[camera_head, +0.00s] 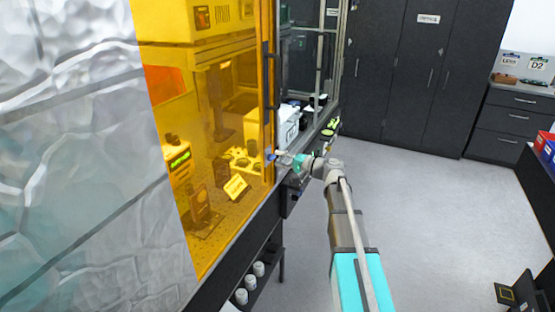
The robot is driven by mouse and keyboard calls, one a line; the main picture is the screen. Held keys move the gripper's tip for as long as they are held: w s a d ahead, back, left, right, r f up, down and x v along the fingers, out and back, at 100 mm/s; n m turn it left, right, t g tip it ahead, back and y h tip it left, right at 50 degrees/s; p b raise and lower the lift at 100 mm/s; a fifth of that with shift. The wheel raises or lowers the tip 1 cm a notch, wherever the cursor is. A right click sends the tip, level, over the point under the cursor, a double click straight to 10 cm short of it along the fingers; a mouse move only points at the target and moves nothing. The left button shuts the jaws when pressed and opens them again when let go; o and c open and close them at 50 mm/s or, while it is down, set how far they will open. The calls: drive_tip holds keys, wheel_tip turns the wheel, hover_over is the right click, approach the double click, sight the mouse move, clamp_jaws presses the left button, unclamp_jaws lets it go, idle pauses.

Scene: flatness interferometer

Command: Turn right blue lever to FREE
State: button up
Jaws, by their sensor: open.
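My arm reaches up from the bottom of the head view to the front edge of the enclosure. My gripper (279,157) is at the lower right corner of the amber panel, open. A small blue part (270,155), which looks like the blue lever, shows right at the gripper's tip. I cannot tell whether the fingers touch it or stand around it. Its turn position and any FREE marking are too small to read. The amber panel (225,120) has a dark upright handle (267,75) above the gripper.
Behind the amber panel are a device with a green display (179,158) and a small sign (235,187). A white box (287,128) stands just behind my gripper. White bottles (241,296) sit on a low shelf. Dark cabinets (415,75) stand at the back.

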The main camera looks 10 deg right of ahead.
drive_tip(key=v, duration=1)
drive_tip(key=shift+s+d, duration=0.2)
drive_tip(key=shift+d, duration=0.05)
drive_tip(key=s+a+f+n+g+h, duration=0.4)
drive_tip(key=s+a+f+g+h, duration=0.25)
drive_tip(key=s+a+f, duration=0.45)
drive_tip(key=s+d+f+n+g+h, duration=0.1)
drive_tip(key=s+f+n+g+h, duration=0.1)
drive_tip(key=s+f+g+h, duration=0.2)
drive_tip(key=s+f+h, duration=0.3)
drive_tip(key=s+h, duration=0.1)
drive_tip(key=s, duration=0.3)
drive_tip(key=shift+d+f+n, duration=0.2)
drive_tip(key=shift+f+n, duration=0.1)
drive_tip(key=shift+n, duration=0.1)
idle(0.6)
